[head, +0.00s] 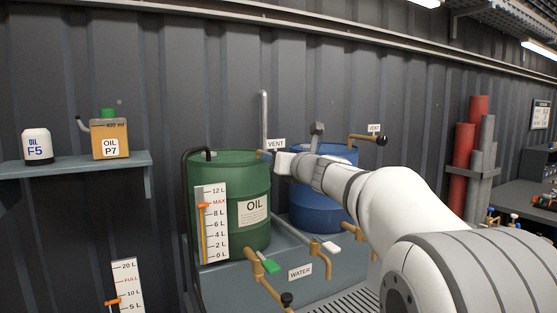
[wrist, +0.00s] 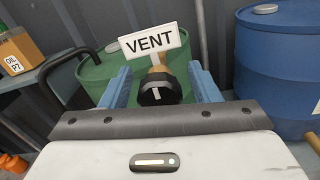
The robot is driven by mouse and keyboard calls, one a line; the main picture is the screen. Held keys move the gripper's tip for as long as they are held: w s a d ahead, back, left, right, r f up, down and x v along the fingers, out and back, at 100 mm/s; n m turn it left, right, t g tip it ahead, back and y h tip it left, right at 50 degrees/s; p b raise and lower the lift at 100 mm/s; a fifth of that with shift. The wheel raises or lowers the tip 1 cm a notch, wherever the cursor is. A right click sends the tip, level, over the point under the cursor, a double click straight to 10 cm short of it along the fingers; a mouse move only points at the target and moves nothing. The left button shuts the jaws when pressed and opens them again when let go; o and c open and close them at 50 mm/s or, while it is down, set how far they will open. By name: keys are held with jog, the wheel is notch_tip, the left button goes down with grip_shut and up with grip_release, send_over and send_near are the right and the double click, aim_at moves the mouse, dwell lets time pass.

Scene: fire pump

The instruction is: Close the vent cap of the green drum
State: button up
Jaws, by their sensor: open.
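The green drum (head: 225,171) stands on a grey stand and carries an OIL label. It also shows in the wrist view (wrist: 103,77). Its vent has a white VENT sign (wrist: 153,41) and a brass stem (wrist: 157,67). The vent cap (wrist: 160,92) is a black round knob with a white mark, facing my wrist camera. My gripper (wrist: 159,70) is open, one blue finger on either side of the cap, with a visible gap on both sides. In the head view my gripper hides the cap beside the sign (head: 276,143).
A blue drum (head: 318,205) stands right of the green one, with its own vent (head: 367,138). A level gauge (head: 211,224) fronts the green drum. Brass taps (head: 262,262) stick out below. A shelf (head: 75,170) holds oil containers at left.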

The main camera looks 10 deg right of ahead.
jog(key=b+v, duration=0.1)
jog(key=v, duration=0.6)
jog(key=s+a+f+n+g, duration=0.4)
jog(key=s+f+n, duration=0.3)
jog(key=f+n, duration=0.25)
jog(key=s+a+f+n+g, duration=0.4)
jog(key=s+f+n, duration=0.3)
jog(key=f+n, duration=0.25)
jog(key=s+d+f+n+g+h, duration=0.2)
jog(key=s+d+f+n+g, duration=0.1)
jog(key=s+f+n, duration=0.4)
jog(key=s+d+f+n+g+h, duration=0.3)
jog(key=s+f+n, duration=0.5)
jog(key=s+f, duration=0.1)
jog(key=shift+s+g+h, duration=0.3)
jog(key=shift+s, duration=0.6)
